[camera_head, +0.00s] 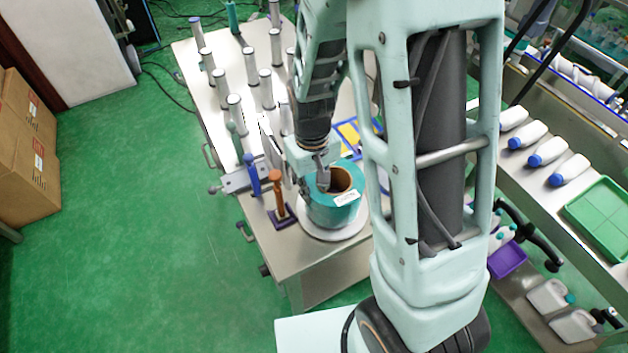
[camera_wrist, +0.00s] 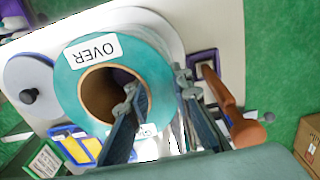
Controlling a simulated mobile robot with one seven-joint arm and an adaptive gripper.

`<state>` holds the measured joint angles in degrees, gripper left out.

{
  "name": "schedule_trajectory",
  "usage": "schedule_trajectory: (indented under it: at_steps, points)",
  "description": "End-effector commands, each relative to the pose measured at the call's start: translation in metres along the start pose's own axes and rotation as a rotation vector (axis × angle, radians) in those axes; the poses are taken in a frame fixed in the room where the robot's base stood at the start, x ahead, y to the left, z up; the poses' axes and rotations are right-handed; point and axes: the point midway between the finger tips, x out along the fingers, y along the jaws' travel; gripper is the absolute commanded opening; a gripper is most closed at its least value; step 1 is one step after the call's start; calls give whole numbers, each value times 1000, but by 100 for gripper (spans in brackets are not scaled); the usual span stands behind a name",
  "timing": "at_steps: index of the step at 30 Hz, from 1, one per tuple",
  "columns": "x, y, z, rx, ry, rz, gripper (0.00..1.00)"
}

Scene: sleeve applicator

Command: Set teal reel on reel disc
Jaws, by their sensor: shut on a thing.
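The teal reel (camera_head: 322,212) is upright, with a brown hollow core and a white label. In the wrist view the reel (camera_wrist: 70,85) has a label reading "OVER", upside down. My gripper (camera_head: 316,180) is shut on the reel's wall from above. In the wrist view my gripper (camera_wrist: 158,88) has one finger inside the core and the other outside the wall. The pale round reel disc (camera_head: 338,236) shows beneath the reel, at the table's near corner. The reel looks roughly centred over it; I cannot tell whether they touch.
An orange-brown handled tool (camera_head: 278,192) stands in a purple base close left of the reel. A blue tool (camera_head: 251,176) stands beyond it. Several white cylinders (camera_head: 265,90) fill the far table. A grey disc with a black knob (camera_wrist: 30,75) lies beside the reel.

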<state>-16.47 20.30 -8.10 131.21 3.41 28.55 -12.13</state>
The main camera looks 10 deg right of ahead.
Motion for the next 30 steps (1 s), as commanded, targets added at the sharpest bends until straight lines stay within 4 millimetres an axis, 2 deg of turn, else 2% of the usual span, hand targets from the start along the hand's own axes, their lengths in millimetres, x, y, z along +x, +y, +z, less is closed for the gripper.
schedule_trajectory:
  at_steps: [15,16,20,30]
  points:
    - [9,0,-2,0,4,1,0]
    - [11,0,0,0,0,0,21]
    - [10,0,0,0,0,0,35]
    - [8,0,0,0,0,0,37]
